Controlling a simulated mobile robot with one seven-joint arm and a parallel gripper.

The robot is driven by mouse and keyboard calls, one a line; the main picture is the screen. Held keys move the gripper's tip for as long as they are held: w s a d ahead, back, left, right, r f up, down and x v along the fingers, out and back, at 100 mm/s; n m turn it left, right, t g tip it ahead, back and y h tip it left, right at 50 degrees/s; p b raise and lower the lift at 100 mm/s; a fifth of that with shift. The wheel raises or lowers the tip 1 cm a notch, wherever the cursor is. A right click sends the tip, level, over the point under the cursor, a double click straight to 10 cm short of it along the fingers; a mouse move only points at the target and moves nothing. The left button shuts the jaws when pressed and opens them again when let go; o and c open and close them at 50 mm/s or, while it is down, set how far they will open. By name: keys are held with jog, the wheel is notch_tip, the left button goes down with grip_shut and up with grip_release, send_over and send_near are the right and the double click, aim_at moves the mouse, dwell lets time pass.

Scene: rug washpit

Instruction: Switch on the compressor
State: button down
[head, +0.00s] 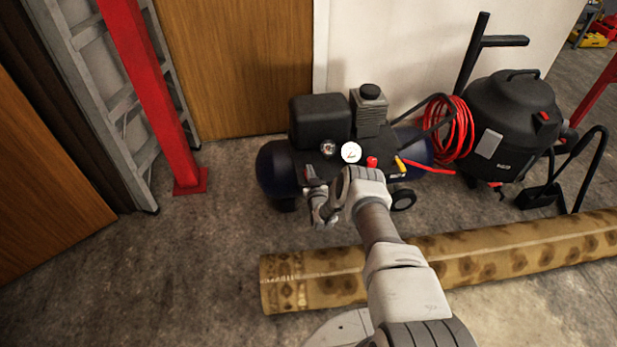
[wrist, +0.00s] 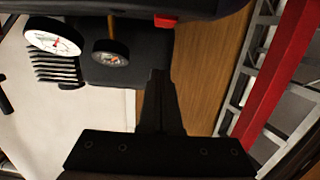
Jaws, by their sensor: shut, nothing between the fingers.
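The compressor (head: 275,170) stands on the floor in the head view, with a dark blue tank, black motor housing, two gauges and a red knob (head: 372,161). My gripper (head: 310,174) is shut and empty at the compressor's front, left of the white gauge (head: 350,152). In the wrist view, which looks upside down, the closed fingers (wrist: 158,78) point toward a small red part (wrist: 165,20) on the compressor's black edge, with a visible gap in the picture. This red part looks like a switch; its position cannot be told. The head view does not show it clearly behind my gripper.
A rolled patterned rug (head: 460,252) lies across the floor in front of the compressor. A red post (head: 150,80) and ladder (head: 80,35) stand at left. A red hose (head: 445,130) and black vacuum (head: 510,110) are at right. Floor left of the compressor is clear.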

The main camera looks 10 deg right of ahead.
jog(key=w+f+b, duration=0.2)
jog(key=shift+w+f, duration=0.25)
jog(key=shift+f, duration=0.15)
jog(key=shift+w+f+b, duration=0.15)
jog(key=shift+f+b, duration=0.25)
jog(key=shift+f, duration=0.3)
jog(key=shift+w+r, duration=0.1)
jog(key=shift+w+g+p, duration=0.1)
jog(key=shift+g+p, duration=0.45)
jog(key=shift+g, duration=0.35)
jog(key=shift+f, duration=0.4)
jog(key=shift+r, duration=0.15)
